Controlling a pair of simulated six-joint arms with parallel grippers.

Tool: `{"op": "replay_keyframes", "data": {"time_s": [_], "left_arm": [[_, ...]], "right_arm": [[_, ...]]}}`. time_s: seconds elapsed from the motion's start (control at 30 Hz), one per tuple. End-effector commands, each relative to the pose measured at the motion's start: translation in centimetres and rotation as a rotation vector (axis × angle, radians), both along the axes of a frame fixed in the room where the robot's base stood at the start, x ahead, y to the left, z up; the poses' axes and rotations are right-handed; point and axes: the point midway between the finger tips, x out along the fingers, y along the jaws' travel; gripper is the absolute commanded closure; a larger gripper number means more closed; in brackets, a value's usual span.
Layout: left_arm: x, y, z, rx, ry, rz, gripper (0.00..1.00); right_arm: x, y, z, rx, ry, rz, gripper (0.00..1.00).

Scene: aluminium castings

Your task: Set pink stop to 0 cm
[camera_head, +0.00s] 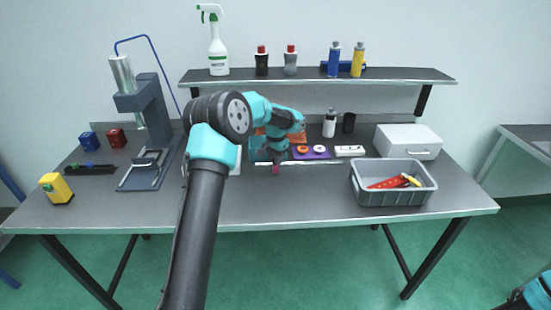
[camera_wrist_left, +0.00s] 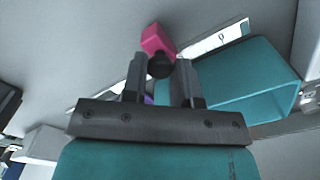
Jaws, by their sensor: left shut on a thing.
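The pink stop (camera_head: 276,170) sits on a pale rail (camera_head: 318,163) along the middle of the table, partly covered by my left gripper (camera_head: 277,161). In the left wrist view the stop (camera_wrist_left: 157,39) is a small pink block with a dark round knob (camera_wrist_left: 160,66). The knob lies between the fingertips of my left gripper (camera_wrist_left: 160,72), which is shut on it. The rail (camera_wrist_left: 220,38) shows as a light strip beside the block; its marks are too small to read. My right gripper is outside the view; only part of the right arm shows at the lower right.
A grey bin (camera_head: 392,198) with red and yellow tools stands at the right front. A white box (camera_head: 407,140) is behind it. An arbor press (camera_head: 150,120) stands at the left. A purple tray (camera_head: 311,153) lies behind the rail. The front middle of the table is clear.

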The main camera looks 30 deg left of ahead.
Motion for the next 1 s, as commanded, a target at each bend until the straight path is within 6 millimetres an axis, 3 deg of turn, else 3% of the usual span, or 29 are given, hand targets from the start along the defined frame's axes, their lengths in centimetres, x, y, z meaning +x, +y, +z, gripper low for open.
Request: {"op": "replay_keyframes", "data": {"time_s": [0.23,0.6,0.9,0.93,1.0], "left_arm": [[-0.4,0.7,0.1,0.000,0.000,0.002,1.00],[-4.2,6.4,0.1,0.001,0.000,0.002,1.00],[-4.3,6.7,0.1,0.002,0.001,0.001,1.00],[-4.4,6.7,0.1,0.002,0.001,0.001,0.70],[-4.4,6.7,0.1,0.002,0.001,0.002,0.63]], "right_arm": [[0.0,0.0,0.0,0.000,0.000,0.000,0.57],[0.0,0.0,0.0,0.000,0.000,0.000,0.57],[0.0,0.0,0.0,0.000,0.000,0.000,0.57],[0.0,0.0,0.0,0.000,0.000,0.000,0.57],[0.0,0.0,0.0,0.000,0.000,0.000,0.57]]}}
